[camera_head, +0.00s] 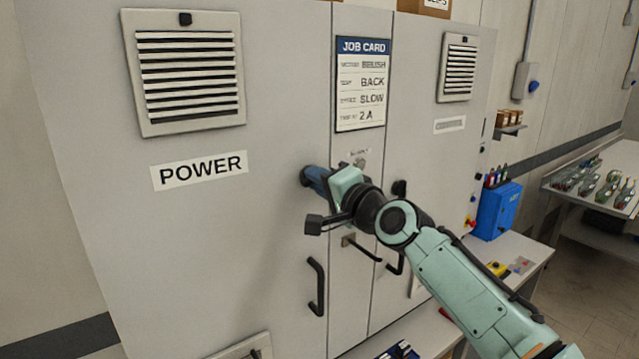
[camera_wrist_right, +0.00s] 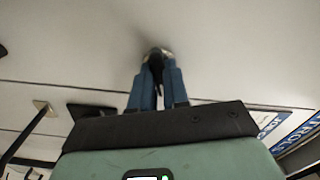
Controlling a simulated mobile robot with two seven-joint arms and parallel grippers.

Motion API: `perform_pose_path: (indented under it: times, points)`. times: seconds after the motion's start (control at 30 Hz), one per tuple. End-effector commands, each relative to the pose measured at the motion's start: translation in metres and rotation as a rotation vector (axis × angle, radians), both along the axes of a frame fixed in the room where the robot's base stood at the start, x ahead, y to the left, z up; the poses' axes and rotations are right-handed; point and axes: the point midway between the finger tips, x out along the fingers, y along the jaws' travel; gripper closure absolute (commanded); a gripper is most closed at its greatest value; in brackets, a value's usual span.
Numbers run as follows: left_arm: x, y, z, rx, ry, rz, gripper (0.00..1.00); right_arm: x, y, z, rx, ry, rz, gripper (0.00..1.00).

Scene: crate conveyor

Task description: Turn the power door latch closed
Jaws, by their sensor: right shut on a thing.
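The grey power door (camera_head: 225,260) fills the left of the head view and bears a POWER label (camera_head: 199,170). Its dark latch (camera_head: 304,177) is at the door's right edge, mostly hidden by my right gripper. My right gripper (camera_head: 312,180) has its blue fingers shut on the latch. In the right wrist view the fingers (camera_wrist_right: 155,82) close around the dark latch (camera_wrist_right: 155,58) against the pale door face. The latch's angle is hard to tell. The door looks flush with the cabinet front. My left gripper is not in view.
A black handle (camera_head: 317,287) stands out below the latch. A job card (camera_head: 362,84) is on the middle panel. Another dark latch (camera_head: 399,188) is on the right door. A blue box (camera_head: 497,211) and a bench with bottles (camera_head: 608,190) are at the right.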

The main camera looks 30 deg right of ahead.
Motion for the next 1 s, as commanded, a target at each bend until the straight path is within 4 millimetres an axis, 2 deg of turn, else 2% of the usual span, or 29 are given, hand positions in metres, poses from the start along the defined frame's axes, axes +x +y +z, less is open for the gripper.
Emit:
perform_pose_path:
  times: [1.0]
  points:
    - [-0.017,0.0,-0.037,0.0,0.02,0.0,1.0,0.0,0.001,-0.001,-0.949,-0.075,0.001,1.0]
